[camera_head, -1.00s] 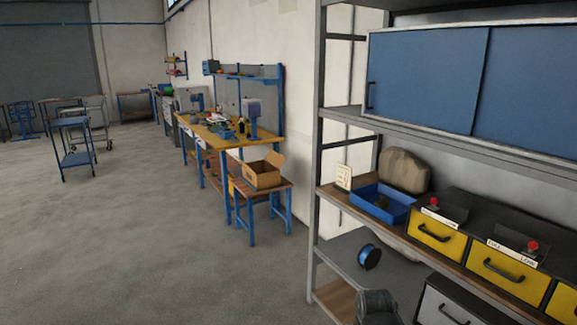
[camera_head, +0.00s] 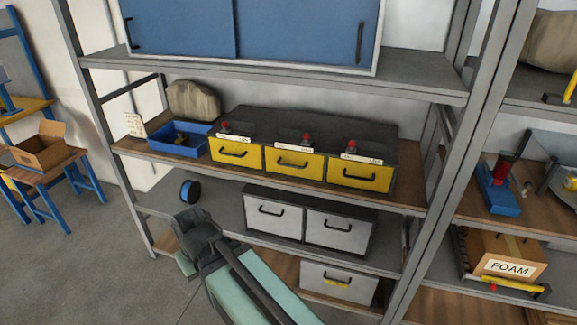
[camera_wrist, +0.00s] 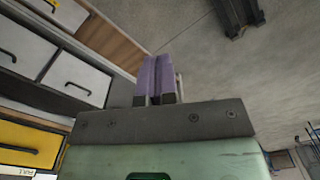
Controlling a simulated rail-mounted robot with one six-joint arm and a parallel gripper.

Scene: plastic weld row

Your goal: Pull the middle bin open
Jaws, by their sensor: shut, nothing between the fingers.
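Three yellow bins with black handles sit side by side in a dark housing on the shelf's middle board in the head view. The middle bin (camera_head: 293,174) looks shut, its front level with the left bin (camera_head: 235,160) and the right bin (camera_head: 358,183). A red knob and a white label sit above each. In the wrist view, my gripper (camera_wrist: 157,62) shows purple fingers closed together with nothing between them, apart from any bin. One yellow bin front (camera_wrist: 22,150) shows at the wrist view's lower left; I cannot tell which. My fingers are not visible in the head view.
White drawers (camera_head: 332,232) sit on the board below the yellow bins. A blue tray (camera_head: 165,151) and a rock-like lump (camera_head: 193,101) stand left of them. A shelf post (camera_head: 455,150) rises at the right. Open floor (camera_head: 95,270) lies at the left.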

